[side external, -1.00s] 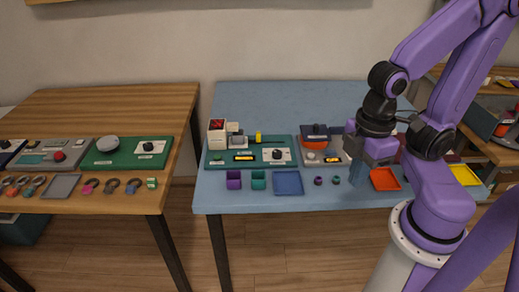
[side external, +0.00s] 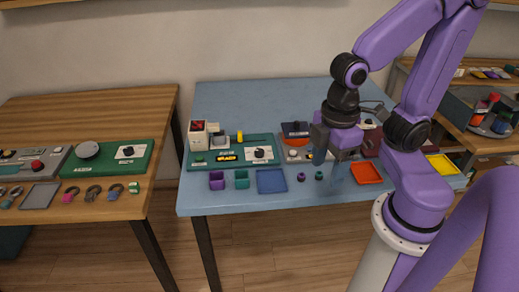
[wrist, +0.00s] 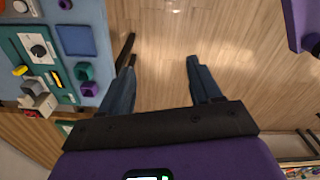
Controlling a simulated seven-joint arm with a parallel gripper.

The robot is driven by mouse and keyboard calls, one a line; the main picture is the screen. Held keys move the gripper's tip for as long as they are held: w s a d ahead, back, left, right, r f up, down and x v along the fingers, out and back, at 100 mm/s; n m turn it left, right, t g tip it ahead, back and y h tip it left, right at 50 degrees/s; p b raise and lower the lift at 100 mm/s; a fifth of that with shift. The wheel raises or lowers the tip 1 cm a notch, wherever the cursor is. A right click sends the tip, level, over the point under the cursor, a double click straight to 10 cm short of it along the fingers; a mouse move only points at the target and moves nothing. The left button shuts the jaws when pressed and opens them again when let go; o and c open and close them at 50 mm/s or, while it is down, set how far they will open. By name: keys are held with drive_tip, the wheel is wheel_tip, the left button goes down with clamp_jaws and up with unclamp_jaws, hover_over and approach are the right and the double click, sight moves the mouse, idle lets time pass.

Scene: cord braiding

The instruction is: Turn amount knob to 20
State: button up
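A black knob on a white plate (side external: 260,153) sits at the right of a green panel (side external: 206,164) on the blue table. The knob (wrist: 38,50) also shows at the upper left of the wrist view. Its markings are too small to read, and I cannot tell whether it is the amount knob. A lit yellow display (side external: 227,156) is left of it on the panel. My gripper (side external: 328,160) is to the right of this panel, apart from the knob. In the wrist view my gripper's two fingers (wrist: 160,75) are spread, with nothing between them.
A blue tray (side external: 271,181), a purple cup (side external: 217,180) and a teal cup (side external: 242,179) stand in front of the panel. An orange tray (side external: 366,173) is at the right. Another green panel with a dark knob (side external: 126,151) is on the wooden table.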

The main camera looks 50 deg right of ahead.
drive_tip(key=w+m, duration=0.2)
drive_tip(key=w, duration=0.9)
drive_tip(key=m, duration=0.5)
hover_over(259, 151)
wheel_tip(259, 151, down, 5)
wheel_tip(259, 151, down, 17)
drive_tip(key=shift+d+f, duration=0.1)
drive_tip(key=shift+f, duration=0.05)
drive_tip(key=c, duration=1)
